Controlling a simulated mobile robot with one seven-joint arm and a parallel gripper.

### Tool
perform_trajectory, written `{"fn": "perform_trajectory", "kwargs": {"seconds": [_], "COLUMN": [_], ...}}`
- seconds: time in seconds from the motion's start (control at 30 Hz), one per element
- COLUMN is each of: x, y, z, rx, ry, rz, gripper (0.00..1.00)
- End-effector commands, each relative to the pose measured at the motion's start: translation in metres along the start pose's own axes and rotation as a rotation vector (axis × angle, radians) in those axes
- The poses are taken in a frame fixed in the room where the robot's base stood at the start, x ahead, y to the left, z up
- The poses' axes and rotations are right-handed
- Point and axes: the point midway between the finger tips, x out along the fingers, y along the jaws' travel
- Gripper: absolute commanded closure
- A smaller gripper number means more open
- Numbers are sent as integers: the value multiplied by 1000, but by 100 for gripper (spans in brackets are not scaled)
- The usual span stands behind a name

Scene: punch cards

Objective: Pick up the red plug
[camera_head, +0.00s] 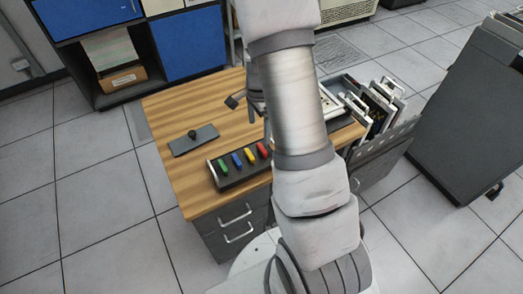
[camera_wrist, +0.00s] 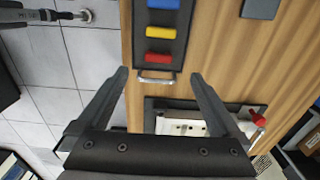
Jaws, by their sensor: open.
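The red plug (camera_head: 263,151) stands at the right end of a dark rack (camera_head: 226,182) on the wooden desk, right beside my arm in the head view. In the wrist view the red plug (camera_wrist: 158,59) is the lowest of the plugs shown in the rack. My gripper (camera_wrist: 159,75) is open and empty. Its fingertips lie either side of the rack's metal handle, with the red plug just beyond them in the picture. I cannot tell the height between them. My arm hides most of the gripper in the head view.
Yellow (camera_head: 250,155), blue (camera_head: 237,160) and green (camera_head: 223,167) plugs share the rack. A dark plate with a knob (camera_head: 193,140) lies on the desk (camera_head: 165,105). A device with a red-tipped part (camera_wrist: 258,118) is at the right in the wrist view. Card holders (camera_head: 378,105) stand at the desk's right.

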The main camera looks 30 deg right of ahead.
Motion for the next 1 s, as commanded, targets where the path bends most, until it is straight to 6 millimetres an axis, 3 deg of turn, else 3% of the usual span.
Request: {"fn": "perform_trajectory", "kwargs": {"seconds": [0.13, 0.43, 0.7, 1.0], "x": [28, 49, 85, 94], "y": [1, 1, 2, 2], "z": [0, -2, -8, -7], "rx": [1, 0, 0, -1], "ry": [-1, -1, 0, 0], "rz": [3, 1, 2, -1], "gripper": [0, 0, 0, 0]}}
